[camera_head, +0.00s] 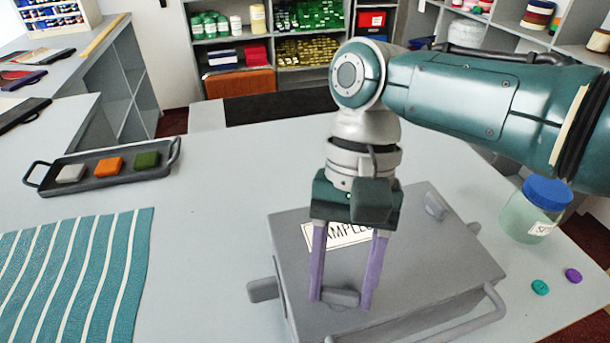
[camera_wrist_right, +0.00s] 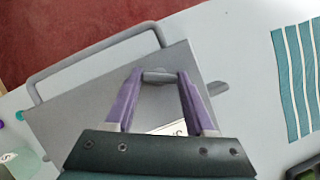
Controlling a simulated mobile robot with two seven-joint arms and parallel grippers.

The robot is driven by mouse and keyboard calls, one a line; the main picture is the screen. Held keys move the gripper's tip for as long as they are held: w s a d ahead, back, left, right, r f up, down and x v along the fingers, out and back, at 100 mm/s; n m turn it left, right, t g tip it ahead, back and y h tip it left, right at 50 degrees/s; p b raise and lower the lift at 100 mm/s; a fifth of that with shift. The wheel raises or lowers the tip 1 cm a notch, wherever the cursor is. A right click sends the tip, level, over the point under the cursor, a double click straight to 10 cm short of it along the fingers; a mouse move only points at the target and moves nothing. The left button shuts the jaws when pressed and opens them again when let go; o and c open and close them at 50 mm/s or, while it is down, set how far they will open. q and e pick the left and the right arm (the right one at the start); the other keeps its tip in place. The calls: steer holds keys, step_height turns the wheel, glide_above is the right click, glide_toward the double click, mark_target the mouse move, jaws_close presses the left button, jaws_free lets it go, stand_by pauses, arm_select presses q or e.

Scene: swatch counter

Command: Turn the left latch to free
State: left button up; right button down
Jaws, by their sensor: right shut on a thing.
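A grey case (camera_head: 415,265) with a white label lettered "SAMPLES" (camera_head: 330,236) stands on the table. The left latch (camera_head: 341,297), a small grey bar, is on its lid near the left side; it also shows in the right wrist view (camera_wrist_right: 160,77). My right gripper (camera_head: 341,300) reaches down from above, its purple fingers at the two ends of this latch, shut on it. The bar lies lengthwise from finger to finger. The right latch (camera_head: 436,206) is on the lid's far right part, clear of the gripper. My left gripper is not in view.
A handle (camera_head: 465,325) runs along the case's near right edge, and a tab (camera_head: 263,290) sticks out at left. A jar with a blue lid (camera_head: 547,192) and two buttons (camera_head: 540,287) are at right. A tray (camera_head: 88,183) and striped cloth (camera_head: 75,275) are at left.

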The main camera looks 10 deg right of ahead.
steer(key=n+h+b, duration=0.1)
steer(key=n, duration=0.2)
steer(key=shift+a, duration=0.1)
steer(key=shift+n+h, duration=0.6)
steer(key=shift+n, duration=0.6)
steer(key=shift+w, duration=0.1)
steer(key=shift+c, duration=1.2)
jaws_free()
steer(key=b+v, duration=0.1)
steer(key=v, duration=0.9)
